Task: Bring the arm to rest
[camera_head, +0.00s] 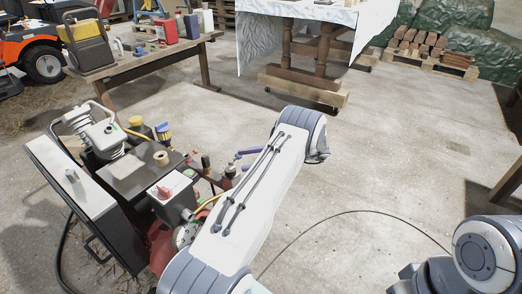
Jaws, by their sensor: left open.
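My left arm (255,200) rises from the bottom middle of the head view, its white link running up to a grey joint (303,128). No fingers of the left gripper show; the rest of that arm past the joint is hidden or out of the frame. A grey and white joint (474,258) of my right arm shows at the bottom right corner. The right gripper is not in the frame. I see nothing held.
A dark tool-laden stand (120,225) is close on the left, beside my left arm. Behind it are a wooden bench (140,66) and an orange mower (35,50). A cloth-covered table (300,25) stands at the back. Concrete floor (400,150) is open on the right, with a thin cable.

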